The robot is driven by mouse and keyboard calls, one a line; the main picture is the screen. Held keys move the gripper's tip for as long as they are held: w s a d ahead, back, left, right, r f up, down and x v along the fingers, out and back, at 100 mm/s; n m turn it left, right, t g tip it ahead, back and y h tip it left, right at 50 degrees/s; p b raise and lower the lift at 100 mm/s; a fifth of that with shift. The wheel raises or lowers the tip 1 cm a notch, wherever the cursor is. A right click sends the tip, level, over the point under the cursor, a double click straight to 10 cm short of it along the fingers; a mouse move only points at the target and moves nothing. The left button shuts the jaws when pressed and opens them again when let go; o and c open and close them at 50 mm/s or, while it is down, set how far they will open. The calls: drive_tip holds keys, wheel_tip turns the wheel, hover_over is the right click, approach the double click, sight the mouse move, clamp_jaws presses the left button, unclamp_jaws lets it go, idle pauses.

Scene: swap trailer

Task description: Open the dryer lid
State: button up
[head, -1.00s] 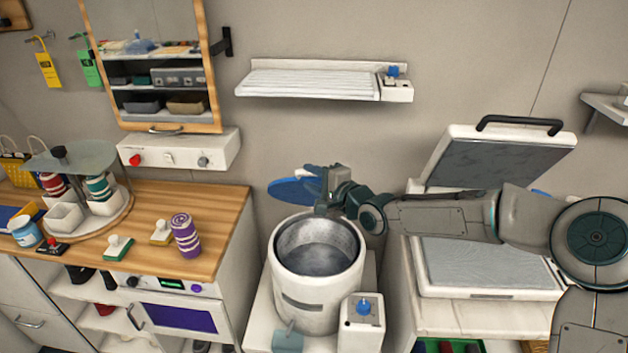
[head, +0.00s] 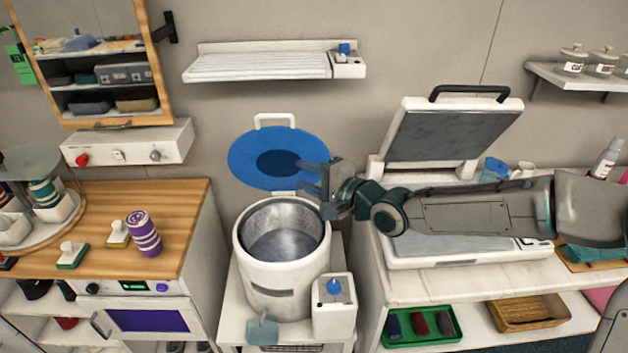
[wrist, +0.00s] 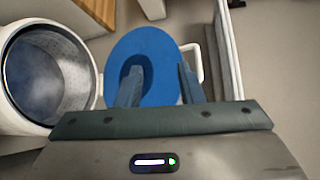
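The dryer is a white drum (head: 270,275) with a grey metal inside, standing on a low stand; its mouth is uncovered. Its blue round lid (head: 245,160) stands raised behind the mouth, leaning back near the wall, with a white handle (head: 274,121) on its top edge. My gripper (head: 312,180) is at the right edge of the lid, above the drum's right rim. In the wrist view, the lid (wrist: 135,52) lies beyond my gripper (wrist: 160,85), whose two fingers are apart with nothing clearly held between them. Whether a finger touches the lid cannot be told.
A white box with a blue knob (head: 334,300) stands at the drum's front right. A press with a raised top (head: 440,135) stands on the right counter, behind my arm. A slatted wall shelf (head: 260,67) hangs above the lid. A wooden counter (head: 185,215) lies left.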

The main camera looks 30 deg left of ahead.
drive_tip(key=shift+v, duration=0.95)
